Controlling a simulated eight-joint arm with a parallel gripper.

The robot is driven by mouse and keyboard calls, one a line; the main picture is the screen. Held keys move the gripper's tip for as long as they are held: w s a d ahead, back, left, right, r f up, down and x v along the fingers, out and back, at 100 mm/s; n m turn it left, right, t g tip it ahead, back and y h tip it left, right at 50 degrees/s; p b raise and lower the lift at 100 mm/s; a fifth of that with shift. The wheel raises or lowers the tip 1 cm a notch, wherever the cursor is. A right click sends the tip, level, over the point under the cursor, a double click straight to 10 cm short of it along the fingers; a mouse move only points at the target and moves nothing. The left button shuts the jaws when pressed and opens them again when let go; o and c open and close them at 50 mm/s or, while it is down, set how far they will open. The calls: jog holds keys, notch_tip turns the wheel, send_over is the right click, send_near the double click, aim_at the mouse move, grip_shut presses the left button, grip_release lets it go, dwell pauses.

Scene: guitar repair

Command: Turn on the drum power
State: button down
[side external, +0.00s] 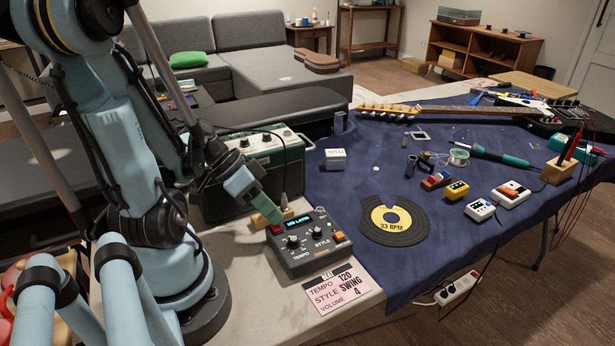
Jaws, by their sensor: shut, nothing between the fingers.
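The drum machine (318,261) is a dark grey box at the front edge of the table, left of the blue cloth. Its small display (298,222) is lit with blue text that seems to read "LATIN". Below it are a TEMPO knob (293,242) and a STYLE knob (317,233). A red button or switch (276,229) sits at its upper left corner. My gripper (271,216) has greenish fingers, is shut and empty, and points down just above this red part. I cannot tell whether the fingertips touch it.
A green amplifier (262,160) stands behind the drum machine, with a cable from its panel. A pink settings card (338,291) lies in front. A record-shaped mat (393,221), small pedals (481,209) and a soldering iron (489,155) lie on the blue cloth (335,205).

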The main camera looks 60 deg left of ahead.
aim_at(273, 226)
jog(key=shift+d+r, duration=0.15)
jog(key=shift+r, duration=0.55)
jog(key=shift+r, duration=0.1)
jog(key=shift+d+r, duration=0.2)
jog(key=shift+r, duration=1)
jog(key=shift+d+r, duration=0.2)
jog(key=shift+r, duration=0.95)
